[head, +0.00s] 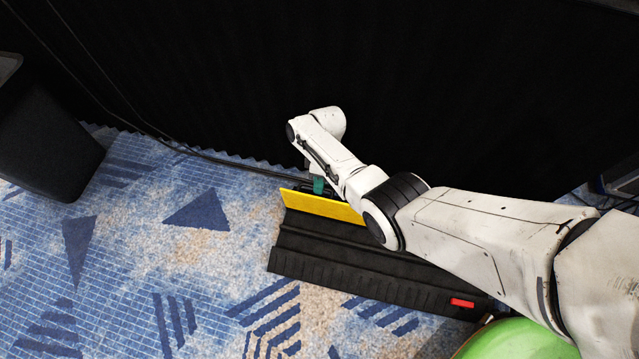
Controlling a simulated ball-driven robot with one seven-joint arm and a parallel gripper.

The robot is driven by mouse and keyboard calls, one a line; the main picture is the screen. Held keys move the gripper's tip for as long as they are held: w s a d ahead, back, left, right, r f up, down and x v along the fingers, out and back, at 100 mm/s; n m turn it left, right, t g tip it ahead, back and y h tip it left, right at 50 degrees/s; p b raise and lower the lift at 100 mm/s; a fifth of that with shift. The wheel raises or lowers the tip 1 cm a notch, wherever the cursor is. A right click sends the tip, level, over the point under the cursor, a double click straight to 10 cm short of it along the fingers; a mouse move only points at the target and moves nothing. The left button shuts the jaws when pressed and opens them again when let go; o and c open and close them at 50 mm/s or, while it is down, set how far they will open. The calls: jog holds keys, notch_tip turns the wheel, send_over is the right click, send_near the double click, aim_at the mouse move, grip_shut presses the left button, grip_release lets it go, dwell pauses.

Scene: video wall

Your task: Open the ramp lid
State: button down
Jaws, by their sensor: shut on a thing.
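The ramp is a long black ridged strip (330,262) lying on the carpet, with a small red patch near its right end. Its yellow lid (315,205) is tilted up along the ramp's back edge, and its right part is hidden behind my arm. My gripper (318,186) points down at the lid's upper edge, left of its visible middle, and is shut on the lid. The fingertips are small and partly covered by the wrist.
Black curtain (220,70) hangs behind the ramp. Dark cables (175,143) run down the curtain and along its foot. A black box (45,140) stands at left. Blue patterned carpet (130,260) is clear at front left. A green rounded thing (515,342) shows at the bottom.

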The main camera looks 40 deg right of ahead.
jog(key=shift+s+a+f, duration=0.1)
jog(key=shift+s+f, duration=0.25)
jog(key=shift+s, duration=0.15)
jog(key=c, duration=1.5)
grip_release()
jog(key=shift+c, duration=0.2)
jog(key=o, duration=0.4)
jog(key=shift+w+r, duration=0.1)
jog(key=shift+w, duration=0.1)
jog(key=shift+w+r, duration=0.1)
jog(key=shift+r, duration=0.05)
